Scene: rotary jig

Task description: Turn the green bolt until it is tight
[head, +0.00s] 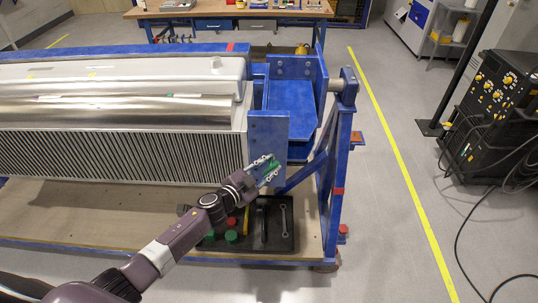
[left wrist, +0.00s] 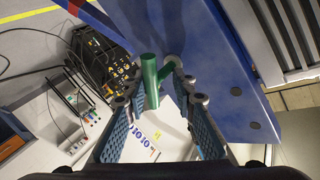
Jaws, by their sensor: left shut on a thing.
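The green bolt (left wrist: 150,82) shows in the left wrist view as a green rod with a shorter green crosspiece reaching to the blue plate. In the head view the bolt (head: 272,170) is partly covered by the fingers, at the lower part of the blue upright plate (head: 268,132). My left gripper (head: 266,168) is shut on the green bolt, with a finger on either side of it in the left wrist view (left wrist: 156,88). The exact contact is hard to see. My right gripper is not in view.
The blue jig frame (head: 340,170) holds a large ribbed metal part (head: 120,155). A dark tool tray (head: 280,240) with red and green pieces and a wrench lies on the wooden base below. A black cabinet (head: 495,90) with cables stands right; the floor between is clear.

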